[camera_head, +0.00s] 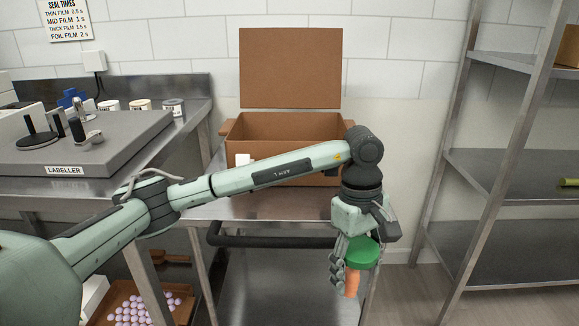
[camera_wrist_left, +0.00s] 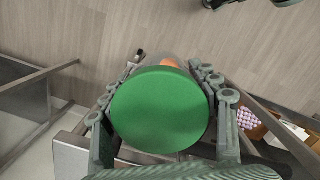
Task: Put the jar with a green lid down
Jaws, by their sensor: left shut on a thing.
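The jar's green lid (camera_head: 362,251) shows below my left gripper (camera_head: 356,262) in the head view, with orange contents (camera_head: 352,282) under it. In the left wrist view the round green lid (camera_wrist_left: 160,110) fills the middle, between the fingers of my left gripper (camera_wrist_left: 162,112). The gripper is shut on the jar and holds it in the air, in front of the steel cart's right front corner. Most of the jar's body is hidden by the lid and fingers. My right gripper is not clearly in view.
An open cardboard box (camera_head: 285,128) stands on the steel cart (camera_head: 290,207), which has a dark handle (camera_head: 270,241). A labeller bench (camera_head: 80,145) is at left, with several small tubs behind. A steel shelf rack (camera_head: 510,168) stands at right. A tray of pink sweets (camera_head: 140,305) is low at left.

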